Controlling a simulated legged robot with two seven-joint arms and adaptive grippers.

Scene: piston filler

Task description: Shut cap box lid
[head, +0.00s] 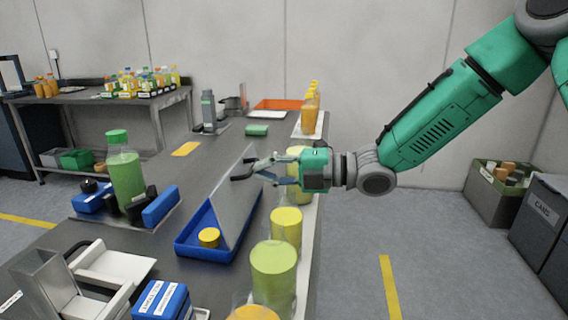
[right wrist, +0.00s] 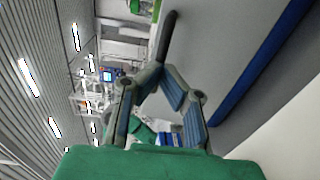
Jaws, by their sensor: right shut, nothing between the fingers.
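The cap box is a blue open tray (head: 205,252) on the dark bench, with a yellow cap (head: 209,237) inside. Its lid (head: 232,205) is a grey, see-through panel standing steeply raised from the box. My right gripper (head: 246,169) is at the upper part of the lid, on its right side, with its fingers shut and empty. I cannot tell whether the fingertips touch the lid. In the right wrist view the closed fingers (right wrist: 167,38) show beside a grey surface and a long blue edge (right wrist: 265,75). My left gripper is not in view.
A green-capped bottle (head: 124,170) stands in a holder left of the box. A white and grey fixture (head: 110,265) and a blue labelled box (head: 162,300) are in front.

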